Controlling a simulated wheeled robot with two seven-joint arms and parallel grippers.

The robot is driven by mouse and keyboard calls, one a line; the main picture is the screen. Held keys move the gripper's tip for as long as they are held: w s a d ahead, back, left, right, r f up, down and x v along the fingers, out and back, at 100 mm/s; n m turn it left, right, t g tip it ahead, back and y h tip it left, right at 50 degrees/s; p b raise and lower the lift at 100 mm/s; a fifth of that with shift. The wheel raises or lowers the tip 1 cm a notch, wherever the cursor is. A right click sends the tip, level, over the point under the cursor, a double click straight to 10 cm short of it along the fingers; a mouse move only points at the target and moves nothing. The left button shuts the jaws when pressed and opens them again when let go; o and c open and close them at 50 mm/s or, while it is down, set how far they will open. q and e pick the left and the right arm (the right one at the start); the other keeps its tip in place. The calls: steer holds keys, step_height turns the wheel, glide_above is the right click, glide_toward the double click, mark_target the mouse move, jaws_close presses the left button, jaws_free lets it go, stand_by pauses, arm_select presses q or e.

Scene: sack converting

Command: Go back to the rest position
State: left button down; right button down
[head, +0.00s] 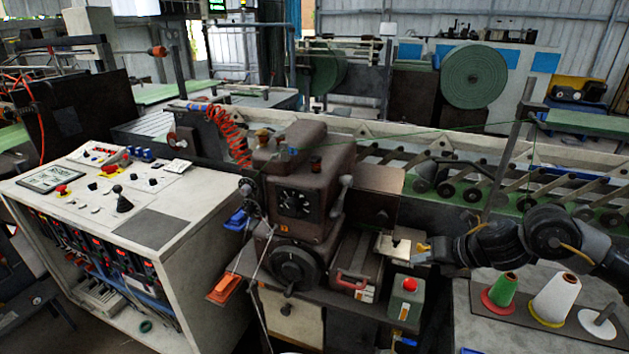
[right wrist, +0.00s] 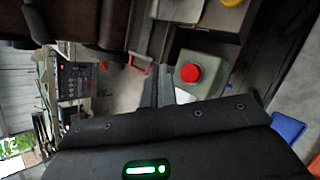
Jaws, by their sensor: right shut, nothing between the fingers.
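My right gripper (head: 416,257) reaches in from the right in the head view. My left gripper is not in view.
A control console (head: 146,232) stands at left. Thread cones, one green (head: 503,290) and one white (head: 556,298), stand on a table at right below my right arm. A roller conveyor (head: 480,180) runs behind.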

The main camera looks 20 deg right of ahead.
steer(key=s+a+f+m+t+h, duration=0.1)
steer(key=s+a+f+m+t, duration=0.3)
steer(key=a+f+m, duration=0.85)
steer(key=s+a+f+m+g+h, duration=0.15)
steer(key=s+f+m+g, duration=0.25)
steer(key=s+m, duration=0.6)
steer(key=s+a+f+m+g+h, duration=0.15)
steer(key=s+f+m+g, duration=0.3)
steer(key=s+m, duration=0.55)
steer(key=s+f+n+g, duration=0.1)
steer(key=s+f, duration=0.1)
steer(key=f, duration=1.1)
steer(key=s+f+n, duration=0.1)
steer(key=s+f, duration=0.1)
steer(key=f, duration=1.2)
steer(key=s+d+f+g, duration=0.1)
steer(key=s+d+f, duration=0.2)
steer(key=s+f, duration=1.2)
steer(key=shift+s+d+b, duration=0.15)
steer(key=shift+s+b, duration=0.1)
steer(key=shift+b, duration=0.2)
